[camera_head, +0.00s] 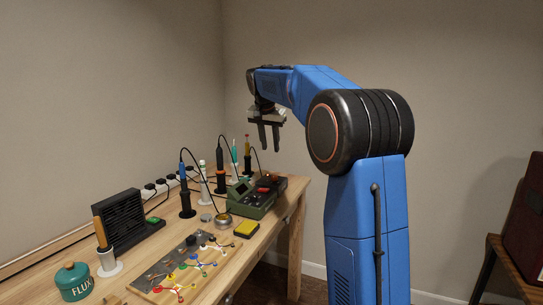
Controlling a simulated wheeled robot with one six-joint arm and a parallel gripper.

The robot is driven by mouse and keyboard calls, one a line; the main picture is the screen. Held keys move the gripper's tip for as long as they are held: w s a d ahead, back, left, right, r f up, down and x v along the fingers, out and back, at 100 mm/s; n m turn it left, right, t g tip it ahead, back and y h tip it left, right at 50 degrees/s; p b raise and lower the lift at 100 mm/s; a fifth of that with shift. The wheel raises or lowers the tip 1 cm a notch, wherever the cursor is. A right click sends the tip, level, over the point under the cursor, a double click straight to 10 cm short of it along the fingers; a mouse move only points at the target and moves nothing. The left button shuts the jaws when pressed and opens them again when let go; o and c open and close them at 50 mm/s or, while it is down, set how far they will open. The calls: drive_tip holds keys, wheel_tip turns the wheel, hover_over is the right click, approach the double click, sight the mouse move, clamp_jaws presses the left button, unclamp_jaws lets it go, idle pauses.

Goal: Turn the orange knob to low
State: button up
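A green soldering station (250,203) stands near the back right end of the wooden workbench. A red-orange spot (263,189) shows on or just behind its top. A dark unit (292,184) behind it carries a small orange part (271,176) that looks like a knob. Both are too small for me to read a setting or markings. My gripper (269,149) hangs in the air above this end of the bench, fingers pointing down. Its two fingers are apart with nothing between them. It touches neither unit.
Several upright irons and tools in holders, such as a blue-handled one (184,178), stand along the wall side with looping cables. A yellow sponge (246,229), a round tin (222,222), a black fan box (128,222) and a teal flux jar (74,282) occupy the bench.

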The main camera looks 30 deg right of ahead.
drive_tip(key=shift+v, duration=1.2)
drive_tip(key=shift+s+a, duration=0.1)
drive_tip(key=s+a+f+n, duration=0.2)
drive_tip(key=s+a, duration=0.1)
drive_tip(key=s, duration=0.5)
drive_tip(key=s+a+f+n+y, duration=0.15)
drive_tip(key=s+a, duration=0.25)
drive_tip(key=s, duration=0.4)
drive_tip(key=s+a+f+n, duration=0.2)
drive_tip(key=s+a+f, duration=0.1)
drive_tip(key=s, duration=0.5)
drive_tip(key=s+a+f+n, duration=0.2)
drive_tip(key=s+a+f, duration=0.1)
drive_tip(key=s+f, duration=0.6)
drive_tip(key=s+a+f+n+t+y, duration=0.1)
drive_tip(key=s+a+f+n, duration=0.2)
drive_tip(key=s+f, duration=0.6)
drive_tip(key=s, duration=0.4)
drive_tip(key=shift+s+a+f, duration=0.2)
drive_tip(key=shift+s+f, duration=0.1)
